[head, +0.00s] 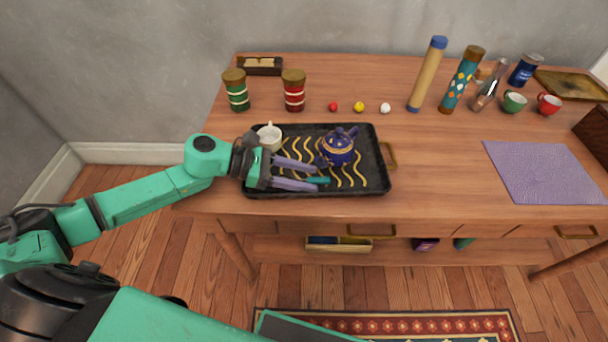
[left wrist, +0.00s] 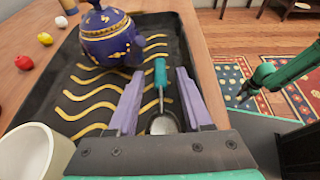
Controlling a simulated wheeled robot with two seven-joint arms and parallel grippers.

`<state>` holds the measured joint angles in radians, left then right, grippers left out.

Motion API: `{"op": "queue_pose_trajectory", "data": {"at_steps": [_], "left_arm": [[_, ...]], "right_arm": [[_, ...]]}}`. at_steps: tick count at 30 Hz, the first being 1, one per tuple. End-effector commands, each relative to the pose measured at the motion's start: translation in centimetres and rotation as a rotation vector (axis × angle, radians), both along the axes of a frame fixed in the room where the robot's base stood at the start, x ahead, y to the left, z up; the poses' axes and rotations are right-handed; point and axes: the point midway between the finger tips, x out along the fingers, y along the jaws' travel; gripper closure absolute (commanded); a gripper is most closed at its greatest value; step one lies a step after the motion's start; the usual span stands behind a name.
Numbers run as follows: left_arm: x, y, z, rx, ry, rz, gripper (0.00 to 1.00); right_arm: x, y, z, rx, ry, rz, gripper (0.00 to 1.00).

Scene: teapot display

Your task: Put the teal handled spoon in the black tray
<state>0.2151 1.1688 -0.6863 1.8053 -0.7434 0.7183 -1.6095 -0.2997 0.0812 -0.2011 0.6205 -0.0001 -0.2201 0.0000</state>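The black tray (head: 376,181) sits on the wooden table, with yellow wavy lines on its floor; it also shows in the left wrist view (left wrist: 187,62). The teal handled spoon (left wrist: 160,73) appears to lie inside the tray, its metal bowl toward my wrist. Its teal handle shows in the head view (head: 318,180). My left gripper (head: 322,176) is low over the tray, its purple fingers apart on either side of the spoon, with visible gaps. Part of the right arm shows at the right of the left wrist view, its gripper (left wrist: 243,93) too small to read.
A blue and gold teapot (head: 338,147) and a white cup (head: 270,136) stand in the tray close to my left gripper. Green (head: 236,92) and red (head: 294,91) jars and small balls (head: 359,106) stand behind. A purple cloth (head: 545,172) lies right.

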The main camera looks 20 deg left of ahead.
Motion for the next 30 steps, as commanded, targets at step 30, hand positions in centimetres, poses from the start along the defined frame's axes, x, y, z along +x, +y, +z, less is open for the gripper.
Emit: {"op": "queue_pose_trajectory", "data": {"at_steps": [30], "left_arm": [[-3.2,9.9,5.3,0.0,0.005,0.002,0.5]], "right_arm": [[-0.1,0.0,6.4,0.0,0.001,-0.002,0.5]]}}
